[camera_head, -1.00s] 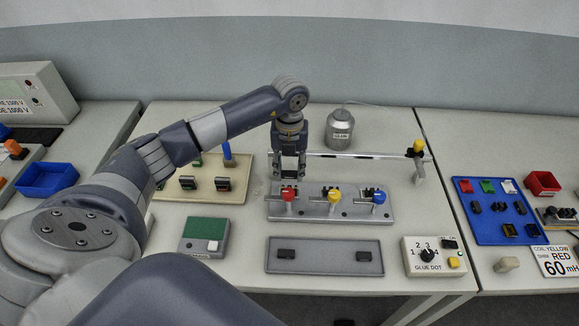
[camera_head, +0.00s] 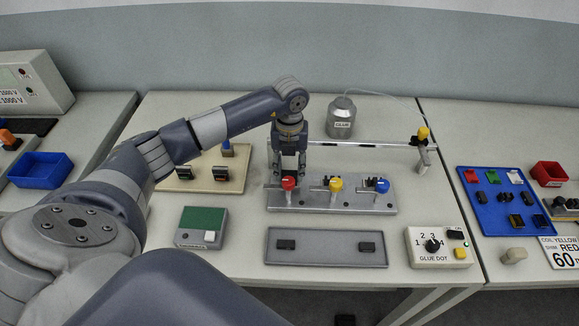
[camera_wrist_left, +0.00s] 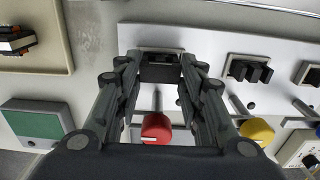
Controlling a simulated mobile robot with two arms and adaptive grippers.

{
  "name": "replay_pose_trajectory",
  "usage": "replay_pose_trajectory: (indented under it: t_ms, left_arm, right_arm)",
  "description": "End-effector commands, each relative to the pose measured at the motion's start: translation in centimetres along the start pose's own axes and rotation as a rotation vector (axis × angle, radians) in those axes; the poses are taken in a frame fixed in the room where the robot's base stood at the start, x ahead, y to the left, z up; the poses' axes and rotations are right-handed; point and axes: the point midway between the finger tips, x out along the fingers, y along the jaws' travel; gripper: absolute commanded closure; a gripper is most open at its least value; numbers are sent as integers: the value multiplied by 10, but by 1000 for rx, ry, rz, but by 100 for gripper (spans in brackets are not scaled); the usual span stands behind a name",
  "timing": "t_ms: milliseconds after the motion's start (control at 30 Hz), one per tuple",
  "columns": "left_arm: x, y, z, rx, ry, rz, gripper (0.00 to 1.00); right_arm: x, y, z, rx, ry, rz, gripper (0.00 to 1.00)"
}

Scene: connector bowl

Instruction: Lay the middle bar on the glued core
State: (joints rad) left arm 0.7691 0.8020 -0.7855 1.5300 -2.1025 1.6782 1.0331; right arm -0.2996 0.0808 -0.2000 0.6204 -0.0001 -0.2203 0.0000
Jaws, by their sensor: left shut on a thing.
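My left gripper (camera_head: 288,177) is low over the left station of the grey clamp fixture (camera_head: 345,206), just behind the red knob (camera_head: 289,184). In the left wrist view its fingers (camera_wrist_left: 160,75) are shut on a dark bar (camera_wrist_left: 160,69), which sits at the left station. The fingers and the bar hide what lies under it, so I cannot tell whether it touches a core there. Dark cores (camera_wrist_left: 249,70) stand at the middle station behind the yellow knob (camera_wrist_left: 256,132). My right gripper is not in view.
A grey tray (camera_head: 325,259) with two black pieces lies in front. The glue dot box (camera_head: 438,247) is at right, the glue bottle (camera_head: 341,118) behind. A tan tray (camera_head: 178,184) and a green-topped box (camera_head: 202,227) are at left.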

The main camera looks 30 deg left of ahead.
Motion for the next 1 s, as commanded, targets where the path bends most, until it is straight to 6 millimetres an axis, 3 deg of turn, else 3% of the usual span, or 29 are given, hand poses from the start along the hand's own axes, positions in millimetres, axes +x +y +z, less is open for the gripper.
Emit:
replay_pose_trajectory:
  t_ms: [333,367,433,800,1000]
  left_arm:
    - [2,0,0,0,0,0,88]
    - [2,0,0,0,0,0,57]
    - [2,0,0,0,0,0,41]
    - [0,0,0,0,-1,0,40]
    - [-26,0,2,-1,-5,-2,40]
  right_arm:
    - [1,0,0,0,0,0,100]
    - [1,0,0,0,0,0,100]
    - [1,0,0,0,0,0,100]
    - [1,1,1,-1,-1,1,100]
    - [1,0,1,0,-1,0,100]
